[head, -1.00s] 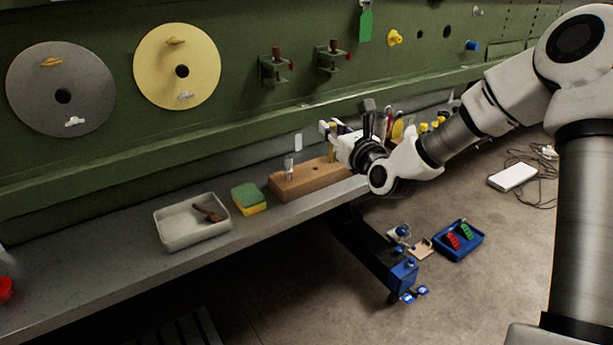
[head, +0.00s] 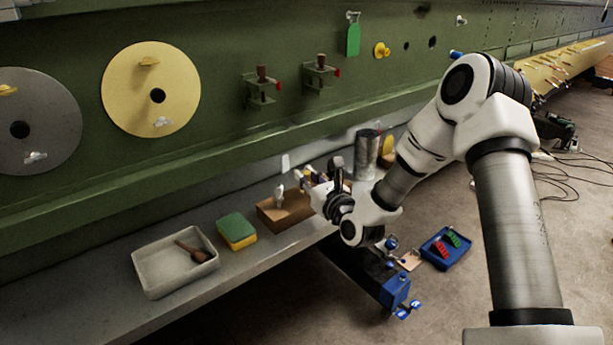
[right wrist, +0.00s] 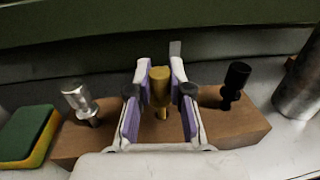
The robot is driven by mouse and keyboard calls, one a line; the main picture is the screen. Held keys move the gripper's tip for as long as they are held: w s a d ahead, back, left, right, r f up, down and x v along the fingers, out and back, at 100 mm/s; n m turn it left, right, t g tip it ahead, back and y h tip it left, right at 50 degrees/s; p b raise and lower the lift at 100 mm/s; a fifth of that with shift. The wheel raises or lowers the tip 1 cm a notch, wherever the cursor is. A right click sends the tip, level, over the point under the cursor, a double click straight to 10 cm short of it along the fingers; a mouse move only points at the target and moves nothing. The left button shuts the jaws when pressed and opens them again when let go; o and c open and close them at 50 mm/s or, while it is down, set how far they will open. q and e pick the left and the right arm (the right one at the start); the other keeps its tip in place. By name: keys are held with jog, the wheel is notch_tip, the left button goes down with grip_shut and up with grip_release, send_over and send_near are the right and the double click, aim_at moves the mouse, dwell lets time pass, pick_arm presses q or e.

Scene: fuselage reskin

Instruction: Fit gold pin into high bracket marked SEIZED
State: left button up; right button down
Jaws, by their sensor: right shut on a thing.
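The gold pin (right wrist: 160,84) stands upright between the purple-padded fingers of my right gripper (head: 309,181) in the right wrist view. The gripper is shut on it over the middle of the wooden block (head: 272,214). I cannot tell whether the pin's lower end is still in the block. A silver pin (right wrist: 80,101) and a black pin (right wrist: 235,82) stand on either side of it. Two green brackets, a left one (head: 258,94) and a right one (head: 317,80), sit on the green wall, each with a brown-topped pin and a red part. No SEIZED mark is readable. My left gripper is out of view.
A sponge (head: 236,231) and a pale tray (head: 150,283) with a brown tool lie on the bench left of the block. A metal cylinder (head: 367,153) stands to its right. A green tag (head: 353,40) hangs right of the brackets. Yellow and grey discs are left.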

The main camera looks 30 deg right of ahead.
jog(key=shift+f, duration=0.2)
jog(key=c, duration=1.1)
grip_release()
jog(key=shift+w, duration=0.1)
jog(key=shift+r, duration=0.15)
jog(key=shift+r, duration=0.1)
jog(key=shift+s+a+b, duration=0.2)
jog(key=shift+s, duration=2.85)
jog(key=shift+s+a+b, duration=0.15)
jog(key=shift+s, duration=2.85)
